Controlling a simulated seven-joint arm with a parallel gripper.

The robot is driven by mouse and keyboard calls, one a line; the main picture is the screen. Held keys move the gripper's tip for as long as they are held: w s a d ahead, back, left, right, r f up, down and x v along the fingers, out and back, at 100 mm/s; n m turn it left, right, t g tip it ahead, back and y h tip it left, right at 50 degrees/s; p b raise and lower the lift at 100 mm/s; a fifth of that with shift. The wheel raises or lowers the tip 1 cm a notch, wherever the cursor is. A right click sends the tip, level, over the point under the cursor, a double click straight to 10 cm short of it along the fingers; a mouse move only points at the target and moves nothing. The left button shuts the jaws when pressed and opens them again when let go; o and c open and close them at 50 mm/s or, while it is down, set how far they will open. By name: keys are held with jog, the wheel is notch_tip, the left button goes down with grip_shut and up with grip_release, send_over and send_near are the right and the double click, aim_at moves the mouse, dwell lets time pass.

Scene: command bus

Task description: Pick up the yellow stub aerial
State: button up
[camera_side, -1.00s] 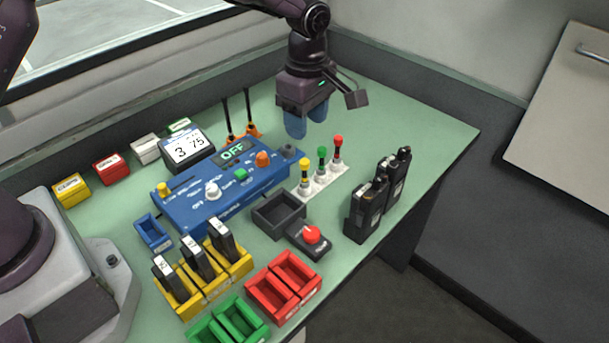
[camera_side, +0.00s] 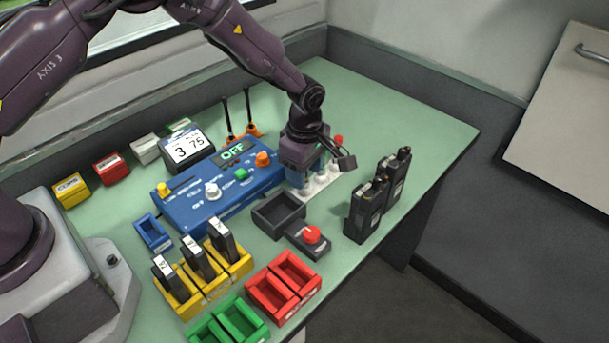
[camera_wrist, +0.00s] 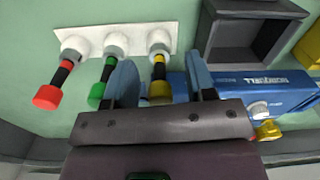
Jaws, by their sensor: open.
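The yellow stub aerial (camera_wrist: 159,70) stands in the white holder strip (camera_wrist: 140,30) in the wrist view, with a black band below its yellow cap. My gripper (camera_wrist: 160,62) is open, with one blue finger on each side of this aerial and a gap on both sides. The green aerial (camera_wrist: 105,75) stands just outside the left finger, close to it. The red aerial (camera_wrist: 55,83) is farther left. In the side view my gripper (camera_side: 306,178) is low over the holder (camera_side: 327,181) and hides the yellow and green aerials; the red cap (camera_side: 338,140) shows behind it.
The blue control panel (camera_side: 215,205) lies left of my gripper, and an empty dark grey bin (camera_side: 279,215) is in front. A red-button box (camera_side: 308,240) and black radios (camera_side: 377,195) stand nearby. The table's back right (camera_side: 400,110) is clear.

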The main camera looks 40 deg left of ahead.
jog(key=shift+f, duration=0.15)
grip_shut()
jog(key=shift+r, duration=0.4)
notch_tip(320, 180, up, 2)
jog(key=shift+r, duration=0.1)
jog(key=s+a+r, duration=0.2)
jog(key=s+r, duration=0.8)
jog(key=s, duration=0.3)
jog(key=shift+s+a, duration=0.4)
